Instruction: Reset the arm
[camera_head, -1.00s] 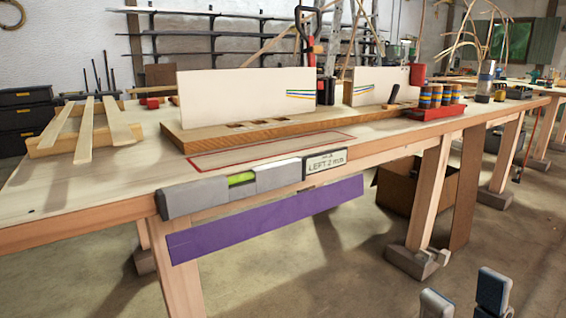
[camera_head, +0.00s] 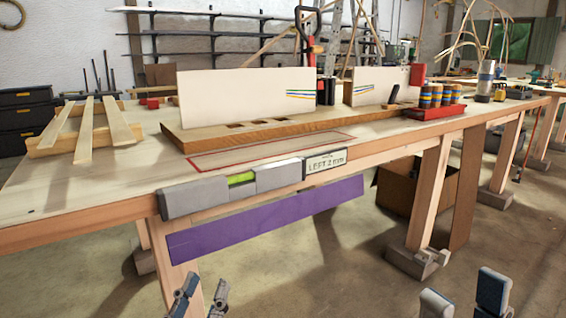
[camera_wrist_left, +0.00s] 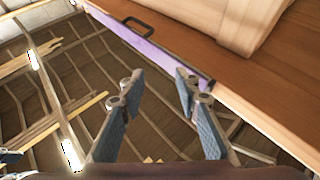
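My left gripper (camera_head: 201,292) is at the bottom edge of the head view, below the workbench's front edge. Its two fingers stand apart and nothing shows between them. The left wrist view also shows this gripper (camera_wrist_left: 157,82) with both fingers spread and empty. My right gripper (camera_head: 464,292) is at the bottom right of the head view, in front of the bench. Its two fingers are wide apart with nothing between them. Most of both arms is outside the head view.
The workbench (camera_head: 90,192) has a grey level (camera_head: 195,196) with a green vial along its front, beside a "LEFT 2 mm" sign (camera_head: 325,165). A purple strip (camera_head: 265,217) hangs below. Laths (camera_head: 85,130) lie at left. The red tray (camera_head: 435,111) holds cans.

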